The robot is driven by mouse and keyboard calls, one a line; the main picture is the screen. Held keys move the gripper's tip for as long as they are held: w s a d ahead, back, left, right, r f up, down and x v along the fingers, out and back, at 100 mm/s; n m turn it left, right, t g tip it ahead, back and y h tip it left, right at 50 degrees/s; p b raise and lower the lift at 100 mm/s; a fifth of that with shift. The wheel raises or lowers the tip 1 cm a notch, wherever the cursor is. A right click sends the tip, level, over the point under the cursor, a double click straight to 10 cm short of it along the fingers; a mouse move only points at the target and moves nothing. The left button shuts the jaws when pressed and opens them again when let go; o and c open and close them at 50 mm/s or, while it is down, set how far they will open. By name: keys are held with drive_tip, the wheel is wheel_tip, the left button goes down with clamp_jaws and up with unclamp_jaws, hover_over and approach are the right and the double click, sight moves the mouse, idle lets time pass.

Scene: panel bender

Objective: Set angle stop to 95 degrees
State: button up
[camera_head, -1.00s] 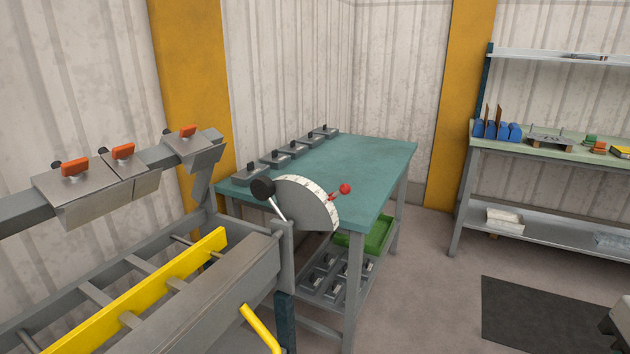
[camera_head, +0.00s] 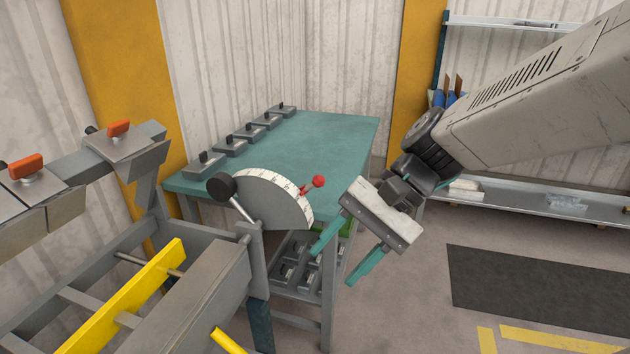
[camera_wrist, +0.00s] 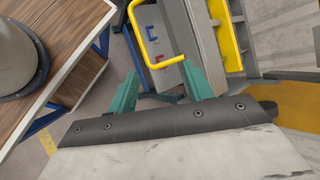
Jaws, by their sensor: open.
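The angle stop is a half-round grey dial (camera_head: 272,202) with a white scale along its rim, at the right end of the bender. A red-knobbed stop pin (camera_head: 318,182) sits at the right part of the rim. A lever with a black ball knob (camera_head: 221,187) stands at the dial's left. The scale figures are too small to read. My gripper (camera_head: 340,265), with teal fingers, is open and empty, to the lower right of the dial and apart from it. In the wrist view, my open fingers (camera_wrist: 162,92) show near the yellow handle (camera_wrist: 160,50); the dial is not seen there.
A green-topped table (camera_head: 310,150) with several grey clamp blocks stands behind the dial. The bender's yellow bar (camera_head: 130,300) and beam with orange knobs (camera_head: 118,129) lie at left. A wooden-topped bench (camera_wrist: 60,45) shows in the wrist view. Floor at right is open.

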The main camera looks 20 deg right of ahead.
drive_tip(key=w+m+t+y, duration=0.35)
drive_tip(key=w+m, duration=0.25)
drive_tip(key=w, duration=0.2)
drive_tip(key=m+t, duration=1.1)
drive_tip(key=m, duration=0.4)
approach(318, 182)
drive_tip(key=w+a, duration=0.2)
drive_tip(key=w, duration=0.1)
drive_tip(key=shift+h, duration=0.45)
drive_tip(key=x, duration=0.7)
drive_tip(key=shift+w+d+f, duration=0.15)
drive_tip(key=shift+w+d, duration=0.05)
drive_tip(key=shift+w, duration=0.05)
